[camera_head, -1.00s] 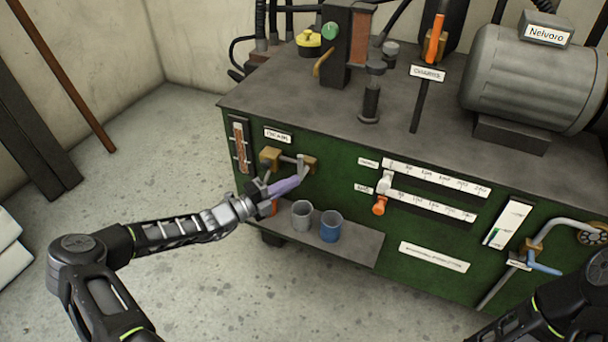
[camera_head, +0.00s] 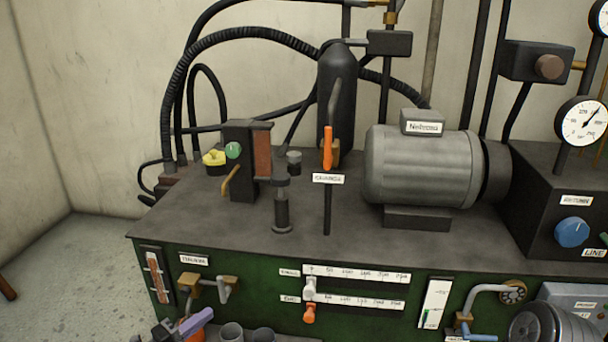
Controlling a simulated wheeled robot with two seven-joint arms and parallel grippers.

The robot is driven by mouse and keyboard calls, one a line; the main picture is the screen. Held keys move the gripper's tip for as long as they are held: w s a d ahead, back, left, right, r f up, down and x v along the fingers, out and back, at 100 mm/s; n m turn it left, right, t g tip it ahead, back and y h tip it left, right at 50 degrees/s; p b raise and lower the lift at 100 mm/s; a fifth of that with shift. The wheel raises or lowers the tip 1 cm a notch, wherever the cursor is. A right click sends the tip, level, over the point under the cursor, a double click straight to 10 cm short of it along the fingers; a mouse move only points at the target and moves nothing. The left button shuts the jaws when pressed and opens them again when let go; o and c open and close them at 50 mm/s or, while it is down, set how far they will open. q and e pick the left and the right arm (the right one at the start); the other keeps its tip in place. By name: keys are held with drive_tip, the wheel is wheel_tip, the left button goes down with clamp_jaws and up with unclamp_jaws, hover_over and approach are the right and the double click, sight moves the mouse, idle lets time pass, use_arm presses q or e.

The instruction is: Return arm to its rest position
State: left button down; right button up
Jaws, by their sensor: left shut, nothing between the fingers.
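My left gripper (camera_head: 170,329) shows only in part at the bottom left edge of the head view. It is shut, with no object seen held in it. A purple bar (camera_head: 196,321) lies just to its right, below the brass-ended fitting (camera_head: 190,286) on the green cabinet front; I cannot tell whether they touch. Most of my left arm is cut off by the bottom edge. My right gripper is out of view.
Bare floor (camera_head: 70,265) lies to the left.

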use_arm(q)
drive_tip(key=s+d+f+m+g+y+p, duration=0.25)
drive_tip(key=s+d+f+m+g, duration=0.85)
drive_tip(key=s+d+f+m, duration=1)
drive_tip(key=s+d+r+m+g+y+p, duration=0.1)
drive_tip(key=s+r+m+p, duration=0.2)
drive_tip(key=m, duration=0.9)
drive_tip(key=s+d+r+m+g+y+p, duration=0.1)
drive_tip(key=s+r+m+g+y+p, duration=0.1)
drive_tip(key=s+r+m, duration=0.5)
drive_tip(key=shift+s+d+m+p, duration=0.3)
drive_tip(key=shift+s+m+p, duration=0.55)
drive_tip(key=shift+m, duration=1.55)
